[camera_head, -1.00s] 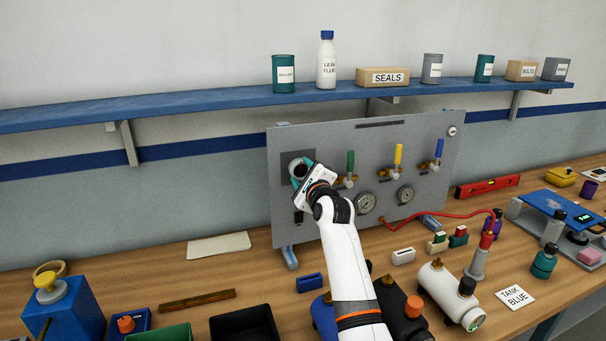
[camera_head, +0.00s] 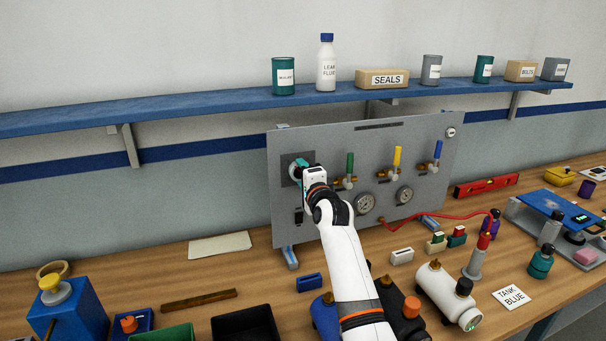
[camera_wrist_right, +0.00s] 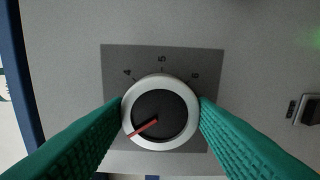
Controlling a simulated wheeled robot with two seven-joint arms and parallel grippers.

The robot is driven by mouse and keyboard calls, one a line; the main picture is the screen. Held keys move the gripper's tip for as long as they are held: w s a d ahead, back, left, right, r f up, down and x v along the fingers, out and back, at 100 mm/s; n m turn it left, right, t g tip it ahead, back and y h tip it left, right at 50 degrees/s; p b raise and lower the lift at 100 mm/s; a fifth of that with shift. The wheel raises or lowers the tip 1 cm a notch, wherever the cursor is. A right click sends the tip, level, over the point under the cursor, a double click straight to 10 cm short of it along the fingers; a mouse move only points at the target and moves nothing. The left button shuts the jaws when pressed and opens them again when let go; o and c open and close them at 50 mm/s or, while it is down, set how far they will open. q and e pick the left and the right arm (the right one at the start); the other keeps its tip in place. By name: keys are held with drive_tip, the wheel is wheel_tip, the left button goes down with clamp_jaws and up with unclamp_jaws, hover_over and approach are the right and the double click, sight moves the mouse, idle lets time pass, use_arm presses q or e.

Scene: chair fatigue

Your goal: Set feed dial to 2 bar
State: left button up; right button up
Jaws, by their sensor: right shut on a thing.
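The feed dial (camera_wrist_right: 170,103) is a round black knob with a pale silver rim and a red pointer. It sits on a dark grey square plate on the grey panel (camera_head: 325,140). In the right wrist view the numbers 4, 5 and 6 show along its top side. The red pointer aims at the lower left, past the 4; the number there is hidden. My right gripper (camera_wrist_right: 160,110) is shut on the dial, one teal finger on each side of the rim. In the head view the gripper (camera_head: 300,170) partly covers the dial. My left gripper is not in view.
Green (camera_head: 350,162), yellow (camera_head: 398,157) and blue (camera_head: 438,150) valve handles stand right of the dial. Two gauges (camera_head: 365,203) sit below them. A switch (camera_wrist_right: 311,109) shows near the dial. Tanks and bins crowd the bench front.

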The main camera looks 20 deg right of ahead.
drive_tip(key=shift+n, duration=0.7)
drive_tip(key=o, duration=1)
drive_tip(key=s+b, duration=0.1)
drive_tip(key=s, duration=0.5)
drive_tip(key=s+b, duration=0.1)
drive_tip(key=s, duration=0.5)
drive_tip(key=shift+d, duration=0.2)
drive_tip(key=shift+f, duration=0.15)
